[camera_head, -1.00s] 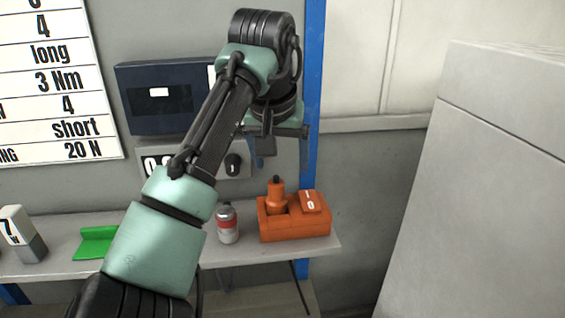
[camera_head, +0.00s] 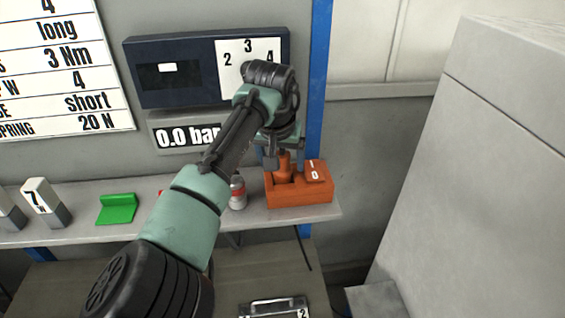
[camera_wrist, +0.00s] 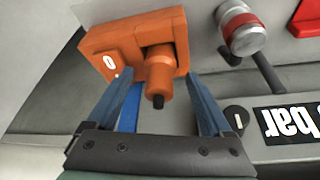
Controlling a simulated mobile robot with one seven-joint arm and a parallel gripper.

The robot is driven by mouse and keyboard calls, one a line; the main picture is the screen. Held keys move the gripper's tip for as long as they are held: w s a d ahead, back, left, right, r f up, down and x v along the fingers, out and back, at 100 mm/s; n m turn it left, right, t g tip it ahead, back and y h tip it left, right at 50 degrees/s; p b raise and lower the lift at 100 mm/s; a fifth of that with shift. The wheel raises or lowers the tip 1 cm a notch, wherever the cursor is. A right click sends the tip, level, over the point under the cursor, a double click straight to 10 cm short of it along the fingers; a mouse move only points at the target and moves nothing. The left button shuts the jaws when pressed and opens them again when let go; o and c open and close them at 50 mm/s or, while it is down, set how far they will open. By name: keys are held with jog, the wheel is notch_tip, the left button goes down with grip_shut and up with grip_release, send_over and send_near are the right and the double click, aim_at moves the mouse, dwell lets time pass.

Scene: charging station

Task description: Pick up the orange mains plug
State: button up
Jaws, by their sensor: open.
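The orange mains plug (camera_head: 284,160) stands upright in the left part of an orange socket box (camera_head: 300,194) on the shelf. In the wrist view the plug (camera_wrist: 160,72) shows its round body and black tip, between my finger ends. My gripper (camera_head: 284,156) is above the plug in the head view, with its fingers pointing down. In the wrist view my gripper (camera_wrist: 158,82) is open, one blue finger on each side of the plug. I cannot tell whether either finger touches it. The head view hides part of the plug behind the gripper.
A red-and-grey cylinder (camera_head: 237,193) stands just left of the socket box, close to my arm. A green piece (camera_head: 117,208) and a block marked 7 (camera_head: 42,197) are further left on the shelf (camera_head: 80,230). A large grey cabinet (camera_head: 480,170) fills the right side.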

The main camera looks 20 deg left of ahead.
jog(key=shift+x, duration=1.1)
jog(key=shift+r, duration=0.1)
grip_shut()
